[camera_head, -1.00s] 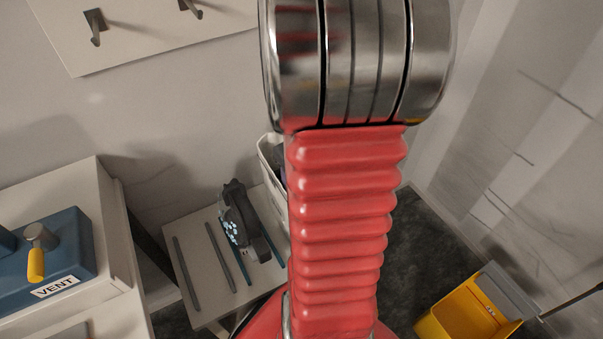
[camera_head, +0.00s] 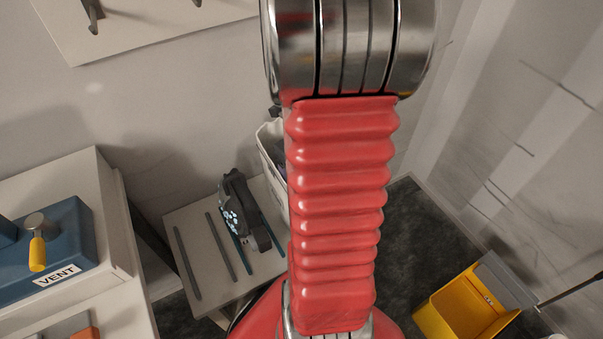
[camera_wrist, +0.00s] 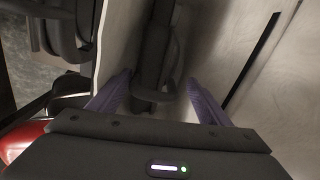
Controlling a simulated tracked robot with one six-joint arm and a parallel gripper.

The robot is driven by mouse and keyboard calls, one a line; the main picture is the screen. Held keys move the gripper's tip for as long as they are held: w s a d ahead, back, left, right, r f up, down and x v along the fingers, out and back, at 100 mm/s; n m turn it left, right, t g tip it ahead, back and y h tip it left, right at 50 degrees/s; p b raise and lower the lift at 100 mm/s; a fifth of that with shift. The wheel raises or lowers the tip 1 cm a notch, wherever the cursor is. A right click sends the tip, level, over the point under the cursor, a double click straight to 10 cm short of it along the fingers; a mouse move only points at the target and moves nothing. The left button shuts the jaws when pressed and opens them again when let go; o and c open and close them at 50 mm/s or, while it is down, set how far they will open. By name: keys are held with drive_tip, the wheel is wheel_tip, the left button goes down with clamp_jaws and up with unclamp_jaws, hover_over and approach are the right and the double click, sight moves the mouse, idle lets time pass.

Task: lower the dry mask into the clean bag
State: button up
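A dark mask-like piece (camera_head: 240,212) with pale blue spots lies on a small light table in the head view. A white bag-like container (camera_head: 270,148) stands behind it, mostly hidden by my arm; a little of something dark shows at its rim. My gripper is hidden in the head view. In the wrist view my gripper (camera_wrist: 159,78) has its two purplish fingers apart, with a dark grey looped piece (camera_wrist: 155,55) between them. I cannot tell whether the fingers press on it, or whether it is the dry mask.
The small table (camera_head: 205,285) has several thin dark rails. A blue box marked VENT (camera_head: 60,280) with a yellow handle stands on a bench at the left. A yellow bucket (camera_head: 460,308) is on the dark floor at the right. Hooks are on the wall board above (camera_head: 150,20).

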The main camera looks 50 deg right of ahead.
drive_tip(key=shift+o, duration=0.6)
wheel_tip(320, 180, up, 14)
drive_tip(key=shift+a+f, duration=0.15)
idle(0.3)
idle(0.6)
